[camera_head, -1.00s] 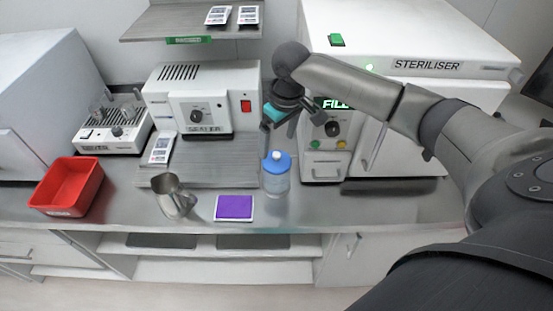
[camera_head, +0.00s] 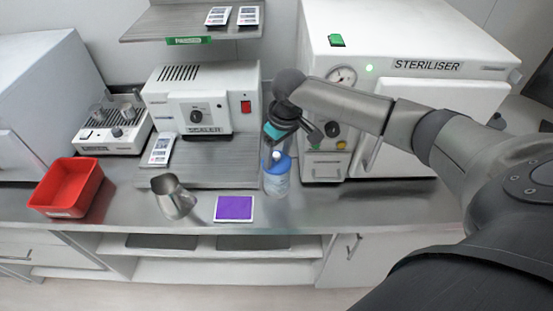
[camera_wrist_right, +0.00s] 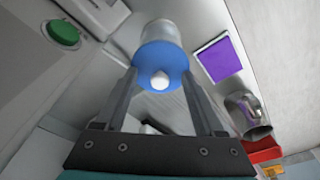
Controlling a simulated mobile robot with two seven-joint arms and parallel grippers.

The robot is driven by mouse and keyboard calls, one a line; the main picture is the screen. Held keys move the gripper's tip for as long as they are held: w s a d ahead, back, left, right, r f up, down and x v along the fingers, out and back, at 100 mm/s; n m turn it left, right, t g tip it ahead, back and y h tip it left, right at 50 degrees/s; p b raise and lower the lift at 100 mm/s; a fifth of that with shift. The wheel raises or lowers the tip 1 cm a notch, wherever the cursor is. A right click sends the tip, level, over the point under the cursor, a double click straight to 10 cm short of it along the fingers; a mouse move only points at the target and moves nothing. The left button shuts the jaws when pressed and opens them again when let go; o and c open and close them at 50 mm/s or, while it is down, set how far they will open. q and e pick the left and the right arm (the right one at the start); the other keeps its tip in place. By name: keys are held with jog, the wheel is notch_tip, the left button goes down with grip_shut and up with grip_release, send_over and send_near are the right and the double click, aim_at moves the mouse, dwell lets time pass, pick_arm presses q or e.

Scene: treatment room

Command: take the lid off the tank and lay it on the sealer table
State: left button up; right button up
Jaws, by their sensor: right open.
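The tank (camera_head: 276,184) is a small clear bluish container standing upright on the counter, with its blue lid (camera_head: 284,164) on. In the right wrist view the lid (camera_wrist_right: 150,52) shows from above with a white knob (camera_wrist_right: 160,80) at its middle. My right gripper (camera_head: 274,152) is open just above the lid, pointing down. In the wrist view its two fingers lie on either side of the knob, apart from it. The sealer table (camera_head: 215,178) is the grey surface under the white sealer (camera_head: 190,98), left of the tank. My left gripper is out of view.
A metal jug (camera_head: 173,196) and a purple pad (camera_head: 234,208) lie on the counter left of the tank. A red bin (camera_head: 68,188) stands further left. The steriliser (camera_head: 420,68) is close on the right. A white pouch (camera_head: 158,150) lies at the sealer table's left; its front is clear.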

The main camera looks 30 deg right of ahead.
jog(key=shift+s+f, duration=0.1)
jog(key=shift+s, duration=0.05)
jog(key=c, duration=0.9)
jog(key=shift+s, duration=0.1)
grip_shut()
jog(key=shift+f, duration=0.15)
